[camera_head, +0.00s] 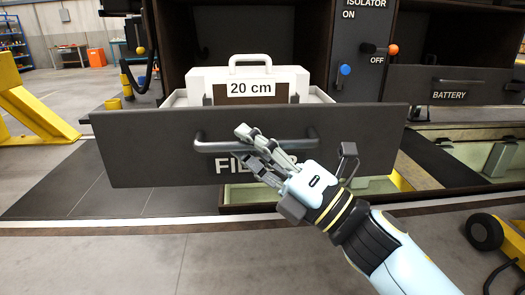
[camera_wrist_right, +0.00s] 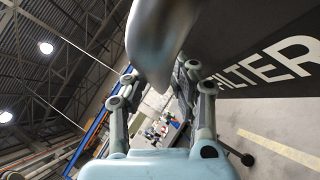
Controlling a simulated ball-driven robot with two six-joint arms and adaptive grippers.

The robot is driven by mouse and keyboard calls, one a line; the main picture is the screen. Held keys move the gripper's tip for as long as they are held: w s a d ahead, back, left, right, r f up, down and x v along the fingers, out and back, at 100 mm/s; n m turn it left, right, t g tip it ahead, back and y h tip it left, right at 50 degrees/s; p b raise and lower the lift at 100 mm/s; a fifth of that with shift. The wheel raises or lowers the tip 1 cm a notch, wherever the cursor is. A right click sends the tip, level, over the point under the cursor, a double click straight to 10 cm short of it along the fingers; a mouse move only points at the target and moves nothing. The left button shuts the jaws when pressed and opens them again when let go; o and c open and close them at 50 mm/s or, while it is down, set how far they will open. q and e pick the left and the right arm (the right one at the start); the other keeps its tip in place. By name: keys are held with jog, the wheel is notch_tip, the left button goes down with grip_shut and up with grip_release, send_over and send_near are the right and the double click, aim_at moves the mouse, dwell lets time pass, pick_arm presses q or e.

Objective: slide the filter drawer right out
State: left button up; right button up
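The filter drawer (camera_head: 150,150) has a wide dark front with partly covered white lettering and a grey bar handle (camera_head: 215,147). It stands partly out of its bay, its pale side walls showing behind the front. The handle looms blurred at the top of the right wrist view (camera_wrist_right: 155,35), beside the drawer front's lettering (camera_wrist_right: 285,62). My right gripper (camera_head: 243,146) has its fingers on either side of the handle bar and looks shut on it; the exact contact is partly hidden. My left gripper is not in view.
A white block with a handle, marked 20 cm (camera_head: 276,76), stands behind the drawer front. A battery drawer (camera_head: 450,84) and isolator panel (camera_head: 362,60) are at right.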

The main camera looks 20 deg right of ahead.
jog(key=v, duration=1.1)
jog(key=shift+s+d+f, duration=0.2)
jog(key=shift+s+d, duration=0.05)
jog(key=shift+s, duration=0.05)
